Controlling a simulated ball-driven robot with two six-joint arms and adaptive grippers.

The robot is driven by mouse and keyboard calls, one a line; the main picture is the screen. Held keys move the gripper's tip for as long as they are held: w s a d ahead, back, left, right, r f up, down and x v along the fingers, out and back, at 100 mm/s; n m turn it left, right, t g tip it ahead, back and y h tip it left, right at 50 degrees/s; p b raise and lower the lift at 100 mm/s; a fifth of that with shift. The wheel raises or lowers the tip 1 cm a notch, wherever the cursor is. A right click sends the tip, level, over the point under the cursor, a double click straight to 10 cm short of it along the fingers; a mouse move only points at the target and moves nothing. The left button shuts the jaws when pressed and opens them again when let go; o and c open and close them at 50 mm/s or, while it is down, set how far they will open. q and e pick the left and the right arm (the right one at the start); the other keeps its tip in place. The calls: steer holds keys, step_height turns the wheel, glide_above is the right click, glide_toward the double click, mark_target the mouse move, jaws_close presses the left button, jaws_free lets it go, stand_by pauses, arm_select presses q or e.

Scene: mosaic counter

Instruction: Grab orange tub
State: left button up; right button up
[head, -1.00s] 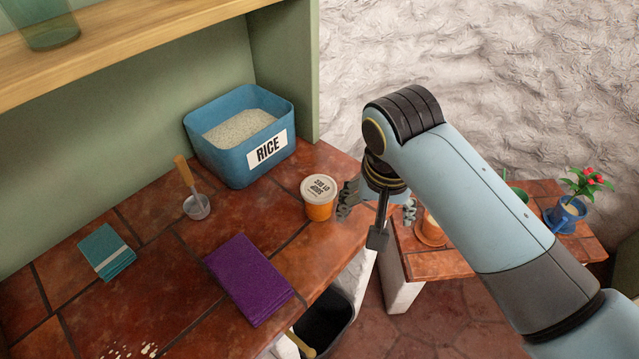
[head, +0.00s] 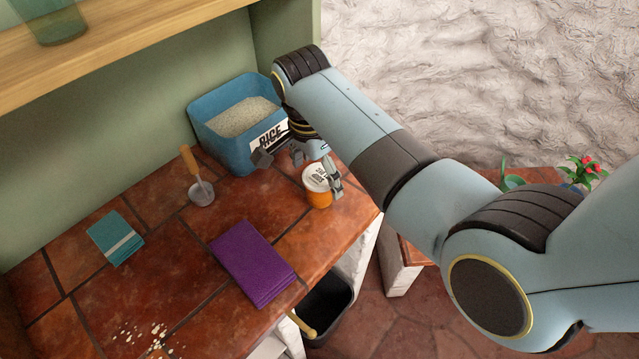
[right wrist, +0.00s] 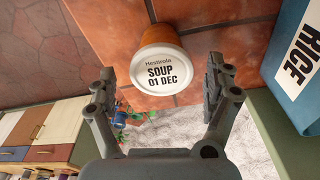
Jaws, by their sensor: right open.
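The orange tub (head: 319,197) stands upright on the tiled counter, in front of the blue rice bin. Its white lid reads "SOUP 01 DEC" in the right wrist view (right wrist: 160,72). My right gripper (head: 316,170) is over and beside the tub, its fingers partly covering the lid in the head view. In the right wrist view the gripper (right wrist: 163,85) is open, with one finger on each side of the lid and visible gaps between. Whether a finger touches the tub I cannot tell. My left gripper is not in view.
The blue rice bin (head: 222,148) stands close behind the tub. A scoop (head: 200,193), a teal cloth (head: 113,238) and a purple cloth (head: 252,262) lie on the counter (head: 185,265). Spilled grains (head: 150,335) are at the front. A dark waste bin (head: 328,305) is below the edge.

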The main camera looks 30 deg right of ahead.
steer(key=f+b, duration=0.1)
steer(key=f, duration=0.1)
steer(key=f+b, duration=0.2)
steer(key=shift+w+d+f+b, duration=0.15)
steer(key=shift+d+f+b, duration=0.05)
steer(key=shift+f+b, duration=0.1)
steer(key=shift+r, duration=0.15)
steer(key=shift+c, duration=0.4)
steer(key=c, duration=1.2)
steer(key=shift+o, duration=0.2)
